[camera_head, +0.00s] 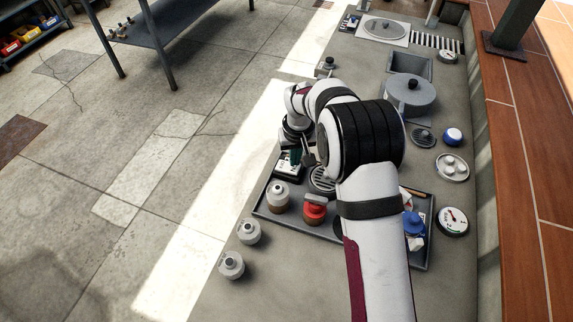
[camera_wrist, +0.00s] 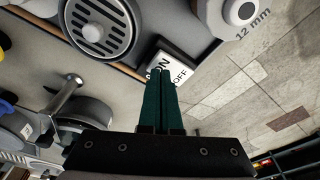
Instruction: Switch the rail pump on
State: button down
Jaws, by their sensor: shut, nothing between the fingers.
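A small dark switch box with a white ON/OFF label (camera_wrist: 176,68) shows in the wrist view, just beyond my fingertips. My gripper (camera_wrist: 160,74) is shut and empty, its two green fingers pressed together. The fingertips overlap the ON side of the label; I cannot tell whether they touch it. The fingers partly hide the label, and the position of the switch is not clear. In the head view the switch box (camera_head: 288,171) sits at the tray's far left corner, with my gripper (camera_head: 296,157) over it.
A round grate (camera_wrist: 97,27) lies beside the switch, and a white-capped piece marked 12 mm (camera_wrist: 238,12) is close by. The tray (camera_head: 335,234) also holds a red-bodied fitting (camera_head: 314,209) and a grey-capped jar (camera_head: 278,196). A lidded pot (camera_head: 410,97) stands behind.

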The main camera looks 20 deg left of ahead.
aim_at(296, 169)
jog(key=shift+f, duration=0.8)
notch_tip(296, 169, up, 7)
jog(key=shift+f, duration=0.1)
dwell(0.8)
jog(key=shift+d+r, duration=0.15)
jog(key=shift+r, duration=0.15)
jog(key=s+d+r+m, duration=0.5)
jog(key=s+d+r, duration=0.5)
jog(key=d, duration=0.3)
jog(key=s+d+m+g, duration=0.1)
jog(key=s+d+m, duration=0.2)
jog(key=s, duration=0.8)
jog(key=s+d+m+y, duration=0.1)
jog(key=s+d+m, duration=0.2)
jog(key=s+d, duration=0.3)
jog(key=s, duration=0.4)
jog(key=shift+s+m+g, duration=0.3)
jog(key=shift+s+g, duration=0.1)
